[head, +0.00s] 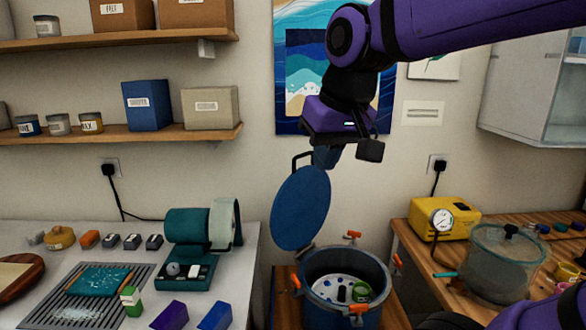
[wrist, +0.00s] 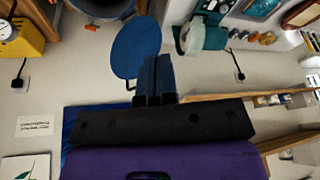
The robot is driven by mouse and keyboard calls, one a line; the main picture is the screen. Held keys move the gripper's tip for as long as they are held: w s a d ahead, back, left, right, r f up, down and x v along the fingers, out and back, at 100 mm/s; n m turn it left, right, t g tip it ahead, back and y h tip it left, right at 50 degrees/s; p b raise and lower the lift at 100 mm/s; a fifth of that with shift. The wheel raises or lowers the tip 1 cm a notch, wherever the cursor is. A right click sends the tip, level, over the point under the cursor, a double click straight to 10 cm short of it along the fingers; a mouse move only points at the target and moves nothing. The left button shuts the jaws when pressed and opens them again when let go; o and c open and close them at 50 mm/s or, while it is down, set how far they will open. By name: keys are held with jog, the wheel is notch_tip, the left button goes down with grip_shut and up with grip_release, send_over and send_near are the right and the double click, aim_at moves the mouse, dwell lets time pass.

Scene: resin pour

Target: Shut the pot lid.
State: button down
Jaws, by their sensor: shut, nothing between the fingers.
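The pot (head: 350,300) is a dark blue-grey vessel with orange clamps around its rim, standing open at lower centre. Its round blue lid (head: 301,208) stands up, steeply tilted, at the left of the rim, with a dark handle (head: 302,157) at its upper edge. Inside the pot are a white plate, a green ring and small dark pieces. My gripper (head: 325,160) is shut and empty, just above and right of the lid's upper edge. In the wrist view my shut fingers (wrist: 157,74) overlap the edge of the lid (wrist: 134,45); whether they touch it I cannot tell.
A yellow pump (head: 445,217) with a gauge and a clear chamber (head: 500,265) stand on the right bench. A teal tape dispenser (head: 190,240) and small blocks are on the left counter. Shelves (head: 120,133) hold boxes and jars at upper left. A wall cabinet (head: 530,90) hangs at right.

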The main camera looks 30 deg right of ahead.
jog(key=w+d+r+m+g, duration=0.1)
jog(key=w+r+m, duration=0.1)
jog(key=w, duration=0.3)
jog(key=w+d+r+m+g, duration=0.1)
jog(key=w+d+r, duration=0.1)
jog(key=w, duration=0.4)
jog(key=w+d+f+m+g, duration=0.2)
jog(key=w+d+m, duration=0.15)
jog(key=w, duration=0.75)
jog(key=w+d+f+m+g, duration=0.1)
jog(key=w+d+m+g, duration=0.2)
jog(key=w, duration=0.9)
jog(key=w+d+f+m+g+h, duration=0.1)
jog(key=w+d+f+m, duration=0.35)
jog(key=w+f, duration=0.45)
jog(key=s+d+f, duration=0.2)
jog(key=s+f, duration=0.5)
jog(key=f, duration=0.1)
jog(key=shift+s+f+n, duration=0.3)
jog(key=shift+f, duration=0.05)
jog(key=shift+s+d, duration=0.1)
